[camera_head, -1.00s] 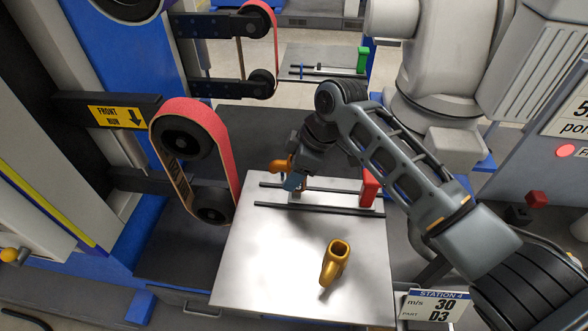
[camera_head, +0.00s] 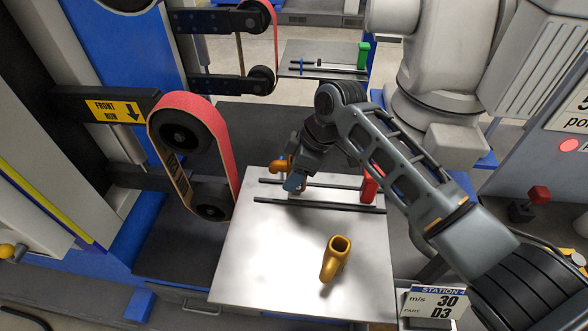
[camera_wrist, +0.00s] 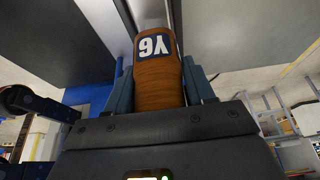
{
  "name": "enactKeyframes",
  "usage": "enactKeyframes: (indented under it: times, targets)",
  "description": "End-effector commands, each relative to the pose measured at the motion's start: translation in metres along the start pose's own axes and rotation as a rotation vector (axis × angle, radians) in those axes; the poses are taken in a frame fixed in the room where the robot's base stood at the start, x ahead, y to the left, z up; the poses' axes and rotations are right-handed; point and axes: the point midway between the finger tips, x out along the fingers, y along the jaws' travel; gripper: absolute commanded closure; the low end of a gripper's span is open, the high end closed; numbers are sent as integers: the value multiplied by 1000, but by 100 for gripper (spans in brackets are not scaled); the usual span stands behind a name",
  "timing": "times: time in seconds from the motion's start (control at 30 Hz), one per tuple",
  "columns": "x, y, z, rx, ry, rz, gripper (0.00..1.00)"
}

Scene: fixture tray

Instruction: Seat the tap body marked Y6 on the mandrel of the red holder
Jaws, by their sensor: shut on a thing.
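My gripper (camera_head: 294,181) is shut on an orange-brown tap body (camera_head: 279,167) above the far part of the steel tray (camera_head: 270,265). In the wrist view the tap body (camera_wrist: 158,85) stands between the two blue fingers, its Y6 label facing the camera and upside down. The red holder (camera_head: 369,187) is at the right end of the dark rails, to the right of my gripper and partly hidden by my arm. Its mandrel cannot be made out. The gap between the tap body and the rails is unclear.
A second, golden tap body (camera_head: 333,262) stands on the near part of the tray. A red sanding belt (camera_head: 215,135) rises close to the tray's left edge. Dark rails (camera_head: 320,205) cross the far part. The tray's front left is clear.

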Motion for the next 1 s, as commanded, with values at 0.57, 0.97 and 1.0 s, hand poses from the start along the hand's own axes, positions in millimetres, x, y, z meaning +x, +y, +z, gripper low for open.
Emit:
enactKeyframes:
  times: [0.57,0.97,1.0]
  targets:
    - [11,1,4,0,1,2,100]
    - [18,1,7,0,2,2,100]
    - [19,1,8,0,2,2,100]
